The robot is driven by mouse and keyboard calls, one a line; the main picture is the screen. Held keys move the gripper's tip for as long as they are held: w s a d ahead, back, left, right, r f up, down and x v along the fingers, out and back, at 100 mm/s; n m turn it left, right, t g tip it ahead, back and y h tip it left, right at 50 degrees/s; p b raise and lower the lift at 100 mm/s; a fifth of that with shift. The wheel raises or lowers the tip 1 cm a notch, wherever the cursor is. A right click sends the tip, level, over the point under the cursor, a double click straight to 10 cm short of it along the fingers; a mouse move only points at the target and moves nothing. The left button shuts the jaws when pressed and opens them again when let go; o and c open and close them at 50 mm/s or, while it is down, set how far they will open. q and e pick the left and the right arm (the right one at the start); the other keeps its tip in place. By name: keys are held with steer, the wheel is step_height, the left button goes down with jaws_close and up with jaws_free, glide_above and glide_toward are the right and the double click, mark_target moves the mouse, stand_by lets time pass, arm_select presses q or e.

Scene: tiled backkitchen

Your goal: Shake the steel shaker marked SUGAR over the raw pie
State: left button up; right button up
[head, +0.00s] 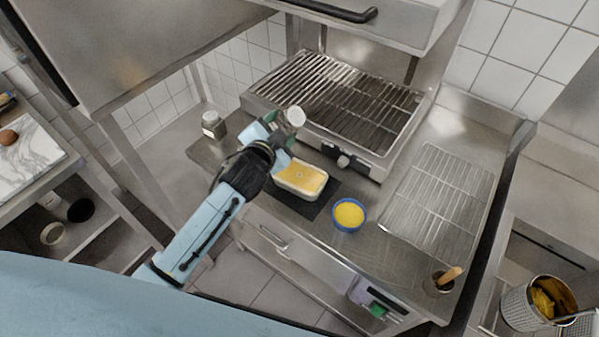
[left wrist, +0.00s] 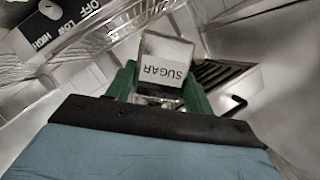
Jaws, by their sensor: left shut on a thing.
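My left gripper (head: 278,127) is shut on a steel shaker (head: 293,116). In the left wrist view its SUGAR label (left wrist: 163,73) shows upside down between the green fingers (left wrist: 160,92). The shaker is held above the counter, near the grill's front left corner, with its pale round end turned up and to the right. The raw pie (head: 301,180), yellow in a pale rectangular dish, sits on a dark mat (head: 312,209) just below and right of the gripper in the head view. My right gripper is in neither view.
A second shaker (head: 212,124) stands on the counter's left end. A blue bowl (head: 350,228) of yellow contents stands right of the pie. The grill (head: 340,95) lies behind, with a wire rack (head: 438,203) and a small pot (head: 437,286) to the right.

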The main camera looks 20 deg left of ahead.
arm_select(q)
steer(key=r+n+g+h, duration=0.1)
steer(key=n, duration=0.2)
steer(key=shift+r+h, duration=0.2)
steer(key=shift+h, duration=0.2)
steer(key=shift+r+n+g+h, duration=0.15)
steer(key=shift+n+g+h, duration=0.25)
steer(key=shift+n, duration=0.5)
